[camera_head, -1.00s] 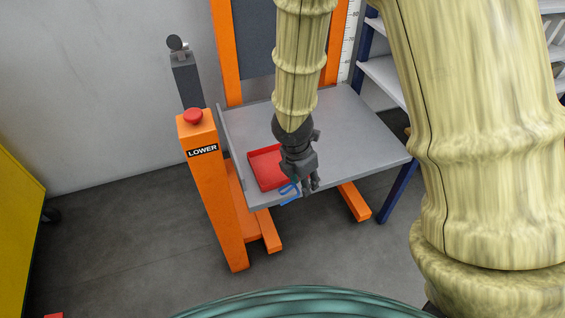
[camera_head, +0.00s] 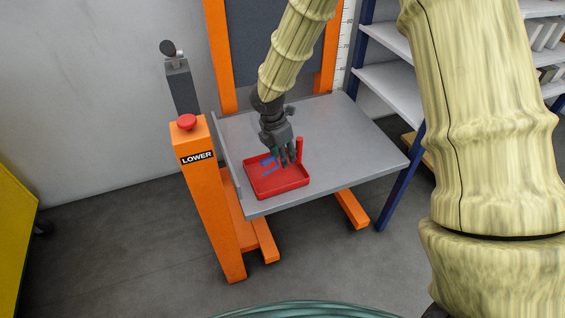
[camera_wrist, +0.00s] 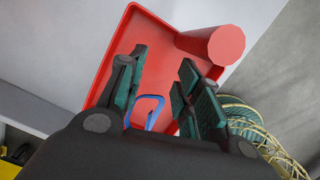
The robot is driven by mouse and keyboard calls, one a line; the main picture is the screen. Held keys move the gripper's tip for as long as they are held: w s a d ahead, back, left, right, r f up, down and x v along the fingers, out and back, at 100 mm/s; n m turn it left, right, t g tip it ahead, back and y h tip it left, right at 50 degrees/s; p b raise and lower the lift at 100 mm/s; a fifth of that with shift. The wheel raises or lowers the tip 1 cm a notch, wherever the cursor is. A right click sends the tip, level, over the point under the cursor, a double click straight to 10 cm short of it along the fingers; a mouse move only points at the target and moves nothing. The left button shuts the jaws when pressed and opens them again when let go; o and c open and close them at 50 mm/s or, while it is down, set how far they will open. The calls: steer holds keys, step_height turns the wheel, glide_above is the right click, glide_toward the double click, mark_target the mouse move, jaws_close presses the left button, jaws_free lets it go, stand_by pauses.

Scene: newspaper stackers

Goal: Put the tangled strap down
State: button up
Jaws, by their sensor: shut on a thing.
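The tangled strap is a blue looped band (camera_head: 268,160) at the red tray, just left of my fingers in the head view. In the wrist view the blue strap (camera_wrist: 148,110) shows as a loop between my fingers. My gripper (camera_head: 289,160) is shut on it and is over the red tray (camera_head: 283,190), with the fingers pointing down. The wrist view shows the fingers (camera_wrist: 165,62) in front of the tray floor. I cannot tell whether the strap touches the tray floor.
The tray sits on a grey lift platform (camera_head: 350,150) near its front left. An orange post with a red button (camera_head: 187,122) stands left. The platform's right side is clear.

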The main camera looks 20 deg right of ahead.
mark_target(285, 170)
step_height(285, 170, down, 4)
steer(key=shift+r+b, duration=0.2)
steer(key=shift+b, duration=0.4)
steer(key=o, duration=0.7)
steer(key=shift+o, duration=0.2)
steer(key=shift+f, duration=0.1)
steer(key=r+p, duration=0.1)
steer(key=r, duration=0.3)
steer(key=a+r+p, duration=0.1)
steer(key=r, duration=0.3)
steer(key=a+r+p, duration=0.1)
steer(key=r, duration=0.3)
steer(key=shift+s+a, duration=0.15)
steer(key=shift+s, duration=0.15)
